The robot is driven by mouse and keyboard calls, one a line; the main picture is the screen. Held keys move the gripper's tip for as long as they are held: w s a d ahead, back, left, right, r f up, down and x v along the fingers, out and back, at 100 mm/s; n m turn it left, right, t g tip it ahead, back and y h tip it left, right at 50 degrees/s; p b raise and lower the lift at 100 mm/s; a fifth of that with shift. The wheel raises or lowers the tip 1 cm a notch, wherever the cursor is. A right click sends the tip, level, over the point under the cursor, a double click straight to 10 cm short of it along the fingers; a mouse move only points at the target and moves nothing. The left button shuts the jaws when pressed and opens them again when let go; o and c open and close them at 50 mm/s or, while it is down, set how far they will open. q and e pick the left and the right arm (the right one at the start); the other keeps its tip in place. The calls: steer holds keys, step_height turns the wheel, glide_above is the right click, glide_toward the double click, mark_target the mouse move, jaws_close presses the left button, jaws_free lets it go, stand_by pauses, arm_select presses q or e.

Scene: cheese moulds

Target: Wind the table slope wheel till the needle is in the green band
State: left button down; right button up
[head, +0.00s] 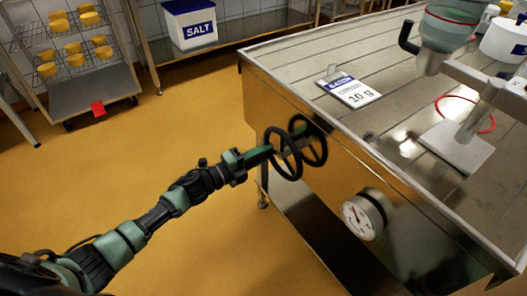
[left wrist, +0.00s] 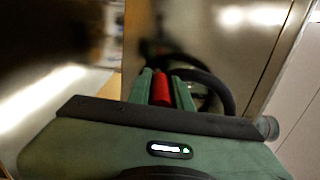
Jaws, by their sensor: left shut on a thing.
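The black slope wheel (head: 297,166) is on the steel side of the table (head: 268,92); a second dark ring beside it looks like its reflection. My left gripper (head: 268,151) reaches it from the left. In the left wrist view, my left gripper (left wrist: 162,88) is shut on the wheel's red handle (left wrist: 161,90), with the black rim (left wrist: 222,88) just right of the fingers. The round white gauge (head: 358,218) sits on the same side panel, lower right of the wheel. Its needle and any green band are too small to read clearly. My right gripper is not in view.
A cheese rack (head: 90,95) and salt bin (head: 190,24) stand behind. The yellow floor left is clear.

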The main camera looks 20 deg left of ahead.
arm_select(q)
steer(key=shift+f, duration=0.1)
steer(key=c, duration=1.3)
jaws_free()
steer(key=shift+s, duration=0.1)
steer(key=v, duration=0.7)
steer(key=shift+s+a, duration=0.25)
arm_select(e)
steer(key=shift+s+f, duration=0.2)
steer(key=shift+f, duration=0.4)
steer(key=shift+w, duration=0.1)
